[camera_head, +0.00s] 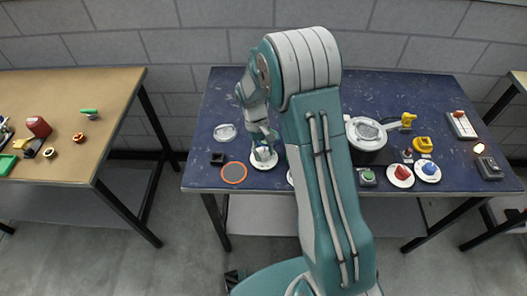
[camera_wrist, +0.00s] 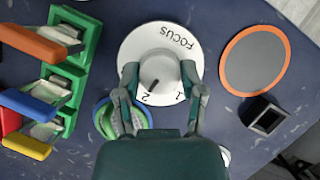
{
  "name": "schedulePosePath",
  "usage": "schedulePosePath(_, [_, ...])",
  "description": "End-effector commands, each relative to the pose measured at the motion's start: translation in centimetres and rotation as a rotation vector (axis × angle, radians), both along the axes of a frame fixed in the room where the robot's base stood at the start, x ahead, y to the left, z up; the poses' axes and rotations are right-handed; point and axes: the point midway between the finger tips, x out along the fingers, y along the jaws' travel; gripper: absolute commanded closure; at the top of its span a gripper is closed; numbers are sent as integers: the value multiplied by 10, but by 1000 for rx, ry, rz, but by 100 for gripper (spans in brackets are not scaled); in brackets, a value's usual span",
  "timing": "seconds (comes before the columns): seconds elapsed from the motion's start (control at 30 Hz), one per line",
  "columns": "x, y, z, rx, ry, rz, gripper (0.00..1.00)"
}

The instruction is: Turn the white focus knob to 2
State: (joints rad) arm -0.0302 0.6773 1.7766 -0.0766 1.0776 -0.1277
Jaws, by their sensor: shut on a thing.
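The white focus knob (camera_wrist: 160,68) sits in the middle of a round white dial (camera_wrist: 138,45) lettered FOCUS, with the numbers 2 and 1 on its near side. A dark mark on the knob points down and left, toward the 2. My gripper (camera_wrist: 160,72) has a finger on each side of the knob and is shut on it. In the head view, the dial (camera_head: 256,165) lies on the blue table, and my gripper (camera_head: 265,152) is over it. The head view is too small to read the numbers, and my arm hides part of the table.
A green rack (camera_wrist: 91,35) with coloured levers stands left of the dial in the wrist view. A green and blue round thing (camera_wrist: 105,119) is beside my left finger. An orange-rimmed grey disc (camera_wrist: 255,62) and a black square box (camera_wrist: 265,116) lie to the right.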

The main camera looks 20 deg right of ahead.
Motion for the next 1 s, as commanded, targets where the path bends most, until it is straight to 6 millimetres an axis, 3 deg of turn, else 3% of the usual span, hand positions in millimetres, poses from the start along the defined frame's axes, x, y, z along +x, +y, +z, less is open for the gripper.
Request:
schedulePosePath(0.17, [3, 1, 1, 1, -11, 2, 96])
schedulePosePath(0.2, [3, 1, 1, 1, -11, 2, 39])
schedulePosePath(0.27, [3, 1, 1, 1, -10, 2, 13])
schedulePosePath(0.73, [2, 1, 4, 0, -5, 3, 13])
schedulePosePath(1.0, [21, 5, 47, 0, -9, 3, 13])
